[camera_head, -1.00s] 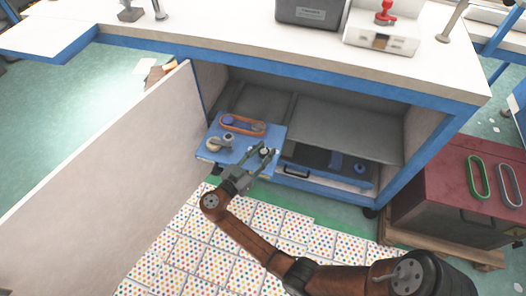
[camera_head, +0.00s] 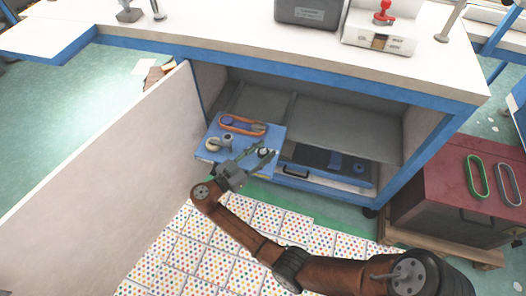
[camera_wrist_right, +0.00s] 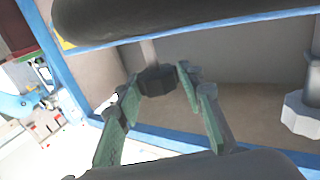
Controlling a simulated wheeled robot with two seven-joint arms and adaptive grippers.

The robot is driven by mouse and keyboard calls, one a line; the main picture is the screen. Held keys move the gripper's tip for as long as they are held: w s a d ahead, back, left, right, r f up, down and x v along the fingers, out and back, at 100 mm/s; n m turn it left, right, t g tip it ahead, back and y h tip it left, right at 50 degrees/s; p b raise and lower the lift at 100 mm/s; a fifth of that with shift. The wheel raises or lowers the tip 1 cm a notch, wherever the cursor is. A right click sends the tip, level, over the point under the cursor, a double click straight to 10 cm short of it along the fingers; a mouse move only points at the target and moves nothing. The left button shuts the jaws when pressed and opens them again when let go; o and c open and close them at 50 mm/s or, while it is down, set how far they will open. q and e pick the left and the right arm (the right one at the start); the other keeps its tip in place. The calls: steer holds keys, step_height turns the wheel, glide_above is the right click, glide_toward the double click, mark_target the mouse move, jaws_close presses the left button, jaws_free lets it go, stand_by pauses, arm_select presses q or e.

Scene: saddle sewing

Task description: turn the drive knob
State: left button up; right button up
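A blue board (camera_head: 240,166) stands in the open cabinet at the left. It bears an orange belt loop around pulleys (camera_head: 243,125), a pale round knob (camera_head: 213,144) at its left, and a small dark-topped knob (camera_head: 263,152) at its right. My right gripper (camera_head: 266,150) reaches this right-hand knob with its fingers apart. In the right wrist view, a dark faceted knob (camera_wrist_right: 156,80) on a pale shaft shows between the open fingertips (camera_wrist_right: 160,78); I cannot tell whether they touch it. A grey faceted knob (camera_wrist_right: 301,115) is at the right edge. My left gripper is not in view.
The open cabinet door (camera_head: 110,165) is at the left, and the blue-edged tabletop (camera_head: 220,35) lies above. A blue unit with dark parts (camera_head: 325,170) sits at right inside the cabinet. A red box (camera_head: 455,190) stands at the right.

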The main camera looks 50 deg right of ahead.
steer(key=o, duration=0.3)
steer(key=a, duration=0.4)
steer(key=w+a, duration=0.1)
steer(key=a, duration=0.7)
steer(key=shift+w, duration=0.25)
